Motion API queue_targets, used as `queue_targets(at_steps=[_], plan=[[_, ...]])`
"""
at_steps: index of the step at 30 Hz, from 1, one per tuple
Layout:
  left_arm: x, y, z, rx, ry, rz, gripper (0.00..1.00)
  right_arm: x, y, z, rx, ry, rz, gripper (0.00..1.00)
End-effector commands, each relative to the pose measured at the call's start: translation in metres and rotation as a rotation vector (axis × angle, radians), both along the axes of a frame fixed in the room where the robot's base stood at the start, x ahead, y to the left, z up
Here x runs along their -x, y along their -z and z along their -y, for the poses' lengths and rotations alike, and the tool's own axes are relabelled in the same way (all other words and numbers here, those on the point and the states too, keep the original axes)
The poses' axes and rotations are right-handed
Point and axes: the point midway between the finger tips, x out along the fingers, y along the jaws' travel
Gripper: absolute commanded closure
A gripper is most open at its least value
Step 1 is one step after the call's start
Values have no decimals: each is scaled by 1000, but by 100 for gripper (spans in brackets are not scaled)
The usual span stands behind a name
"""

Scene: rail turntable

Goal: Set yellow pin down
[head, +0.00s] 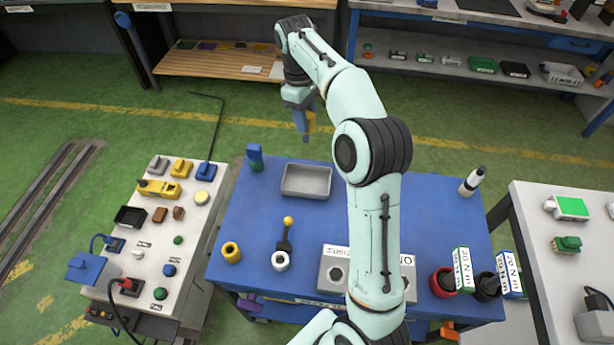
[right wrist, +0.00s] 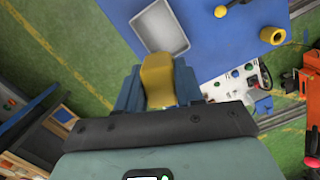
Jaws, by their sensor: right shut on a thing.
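My right gripper (head: 304,120) has blue fingers and is shut on the yellow pin (head: 310,122). It holds the pin in the air, pointing down, in line with the floor just past the table's far edge in the head view. In the right wrist view the yellow pin (right wrist: 158,80) sits between the two blue fingers (right wrist: 158,92), with the grey tray (right wrist: 183,44) beyond it. In the head view the empty grey tray (head: 306,194) is on the blue table (head: 240,205), apart from the pin. My left gripper is not in view.
On the table stand a yellow ring (head: 231,253), a white ring (head: 280,261), a black tool with a yellow ball (head: 286,232), a grey block with holes (head: 336,272) and a red cup (head: 442,282). A blue-and-green piece (head: 255,157) is left of the tray.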

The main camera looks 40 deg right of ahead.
Motion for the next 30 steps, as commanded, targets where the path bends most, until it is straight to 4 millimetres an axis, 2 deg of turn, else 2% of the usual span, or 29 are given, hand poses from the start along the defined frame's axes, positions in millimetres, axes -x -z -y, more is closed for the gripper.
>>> queue_targets(at_steps=[2,5,9,15,18,23,30], plan=[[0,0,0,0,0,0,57,2,7,3,0,3,-3,100],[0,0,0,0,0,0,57,3,28,4,-1,3,-6,100],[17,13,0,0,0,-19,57,4,71,4,0,3,-8,100],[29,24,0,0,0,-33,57,4,120,3,-1,3,-6,100],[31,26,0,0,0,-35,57,2,133,3,0,4,-2,100],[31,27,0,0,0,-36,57,1,143,3,0,4,0,100],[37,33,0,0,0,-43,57,2,184,3,0,3,-3,100]])
